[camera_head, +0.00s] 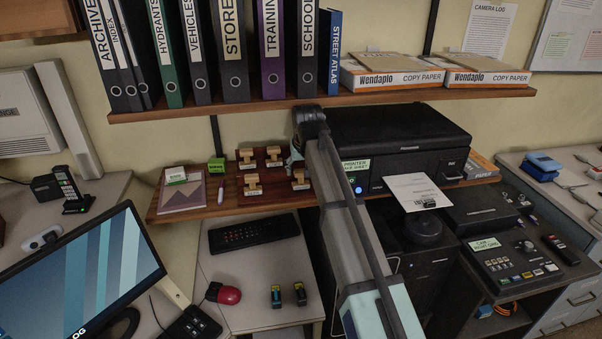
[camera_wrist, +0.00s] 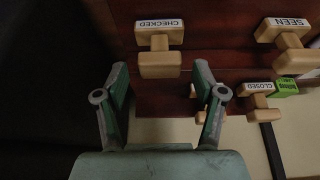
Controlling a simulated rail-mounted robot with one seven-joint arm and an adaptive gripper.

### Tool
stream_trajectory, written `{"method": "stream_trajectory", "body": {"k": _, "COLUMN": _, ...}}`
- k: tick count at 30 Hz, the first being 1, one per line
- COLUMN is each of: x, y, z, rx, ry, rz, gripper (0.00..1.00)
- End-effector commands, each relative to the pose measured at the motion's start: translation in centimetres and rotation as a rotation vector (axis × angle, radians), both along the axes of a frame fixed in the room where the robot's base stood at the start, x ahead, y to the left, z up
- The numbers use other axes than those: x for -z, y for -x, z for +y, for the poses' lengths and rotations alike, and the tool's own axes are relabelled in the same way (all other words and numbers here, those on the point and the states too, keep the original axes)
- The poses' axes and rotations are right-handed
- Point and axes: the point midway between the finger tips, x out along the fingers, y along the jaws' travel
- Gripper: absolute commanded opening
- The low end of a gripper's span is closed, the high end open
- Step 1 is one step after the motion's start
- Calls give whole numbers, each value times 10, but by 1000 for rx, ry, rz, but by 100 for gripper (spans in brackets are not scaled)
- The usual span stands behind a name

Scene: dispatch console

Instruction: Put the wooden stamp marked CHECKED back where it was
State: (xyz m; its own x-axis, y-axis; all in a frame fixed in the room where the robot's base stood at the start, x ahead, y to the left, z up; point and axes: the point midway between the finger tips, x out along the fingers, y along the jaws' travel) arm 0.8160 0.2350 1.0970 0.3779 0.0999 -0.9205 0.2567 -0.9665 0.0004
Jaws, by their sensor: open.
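The wooden stamp marked CHECKED (camera_wrist: 160,62) stands on the red-brown wooden shelf (camera_wrist: 222,60) in the wrist view, its label edge at the top of the picture. In the head view it appears to be the front right stamp (camera_head: 300,181). My gripper (camera_wrist: 160,78) is open and empty, its fingers spread to either side below the stamp in the picture and apart from it. In the head view my arm largely hides the gripper at the shelf's back right.
The SEEN stamp (camera_wrist: 287,42) and CLOSED stamp (camera_wrist: 257,97) stand nearby; another stamp (camera_wrist: 198,92) is partly hidden behind a finger. The printer (camera_head: 415,140) stands right; binders (camera_head: 233,50) stand above.

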Motion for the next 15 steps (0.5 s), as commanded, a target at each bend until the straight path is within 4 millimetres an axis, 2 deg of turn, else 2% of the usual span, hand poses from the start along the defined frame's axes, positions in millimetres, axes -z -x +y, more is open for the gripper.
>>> {"method": "stream_trajectory", "body": {"k": 9, "x": -39, "y": 16, "z": -4, "rx": 0, "ry": -1, "rz": -2, "gripper": 70}}
{"method": "stream_trajectory", "body": {"k": 15, "x": -51, "y": 21, "z": -6, "rx": 0, "ry": 0, "rz": 0, "gripper": 70}}
